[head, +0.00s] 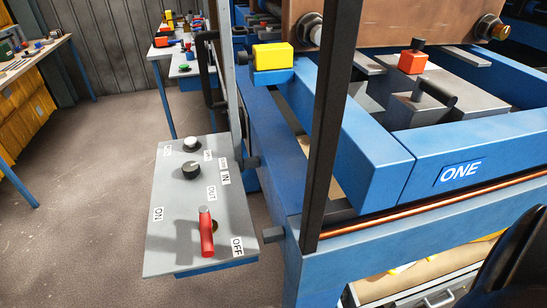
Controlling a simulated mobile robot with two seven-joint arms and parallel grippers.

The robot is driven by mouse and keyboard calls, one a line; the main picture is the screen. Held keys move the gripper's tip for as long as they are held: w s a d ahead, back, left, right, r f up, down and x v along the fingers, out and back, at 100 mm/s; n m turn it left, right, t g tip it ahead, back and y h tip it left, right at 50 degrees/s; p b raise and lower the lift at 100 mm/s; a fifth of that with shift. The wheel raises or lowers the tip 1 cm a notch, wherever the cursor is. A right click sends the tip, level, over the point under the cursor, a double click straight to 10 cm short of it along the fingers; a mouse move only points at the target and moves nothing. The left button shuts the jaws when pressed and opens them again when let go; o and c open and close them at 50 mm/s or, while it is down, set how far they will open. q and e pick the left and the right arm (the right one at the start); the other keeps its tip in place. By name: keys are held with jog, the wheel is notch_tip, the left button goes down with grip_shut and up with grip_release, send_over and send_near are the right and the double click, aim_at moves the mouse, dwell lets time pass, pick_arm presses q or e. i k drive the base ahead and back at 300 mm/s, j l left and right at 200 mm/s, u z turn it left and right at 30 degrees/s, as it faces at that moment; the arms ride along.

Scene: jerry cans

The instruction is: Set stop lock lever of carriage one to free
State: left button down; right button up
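The blue carriage frame (375,170) with a white "ONE" label (460,172) fills the right side. On it, a grey block (405,112) carries a black lever handle (438,93), and an orange-red block with a black knob (412,60) sits behind it. No label shows which part is the stop lock lever, so I cannot tell its setting. Neither of my grippers shows. A dark rounded shape at the lower right edge may be part of my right arm.
A grey control panel (165,245) with a red lever (206,232), knobs and ON/OFF labels stands left of the carriage. A dark upright post (330,130) crosses in front of the carriage. A yellow block (272,56) sits behind. Floor at left is clear.

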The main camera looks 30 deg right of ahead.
aim_at(422, 83)
jog(key=z, duration=2.1)
